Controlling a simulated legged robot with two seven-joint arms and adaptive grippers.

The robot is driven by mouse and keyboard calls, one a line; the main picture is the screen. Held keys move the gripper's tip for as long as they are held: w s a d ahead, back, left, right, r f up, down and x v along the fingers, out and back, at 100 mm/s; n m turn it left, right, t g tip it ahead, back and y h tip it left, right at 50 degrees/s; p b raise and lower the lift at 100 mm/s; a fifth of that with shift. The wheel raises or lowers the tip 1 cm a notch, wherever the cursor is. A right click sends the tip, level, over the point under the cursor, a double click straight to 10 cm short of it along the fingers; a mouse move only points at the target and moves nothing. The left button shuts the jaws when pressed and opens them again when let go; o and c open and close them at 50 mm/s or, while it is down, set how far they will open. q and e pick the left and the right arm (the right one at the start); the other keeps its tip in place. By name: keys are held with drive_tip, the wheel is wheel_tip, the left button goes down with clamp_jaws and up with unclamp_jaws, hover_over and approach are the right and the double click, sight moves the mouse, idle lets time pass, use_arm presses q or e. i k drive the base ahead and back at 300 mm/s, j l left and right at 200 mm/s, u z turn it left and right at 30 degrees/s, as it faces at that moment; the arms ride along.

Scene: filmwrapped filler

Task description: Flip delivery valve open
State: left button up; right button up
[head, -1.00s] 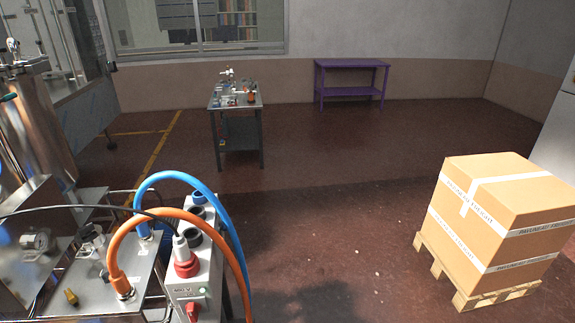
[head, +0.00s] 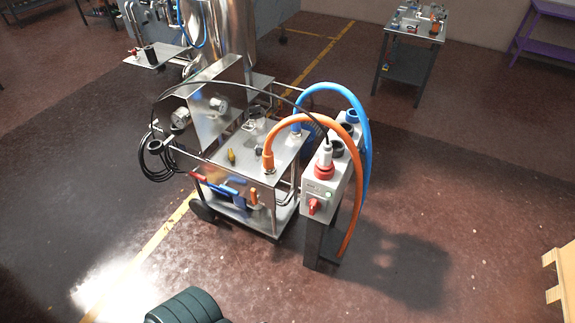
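A metal cart (head: 215,150) stands left of the middle in the head view, with a shiny steel tank (head: 228,40) behind it. A small yellow handle (head: 231,157) sits on its top plate. A red-handled part (head: 198,177) and a blue-handled part (head: 228,189) show below the plate. I cannot tell which of these is the delivery valve, or whether it is open or shut. Neither of my grippers is in view.
A grey socket box (head: 322,190) on a post, with a red switch (head: 314,206), stands right of the cart. An orange hose (head: 300,133) and a blue hose (head: 358,108) arch over it. A pallet (head: 559,275) is at the right edge.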

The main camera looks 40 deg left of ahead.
sight(255, 198)
drive_tip(key=u, duration=1.7)
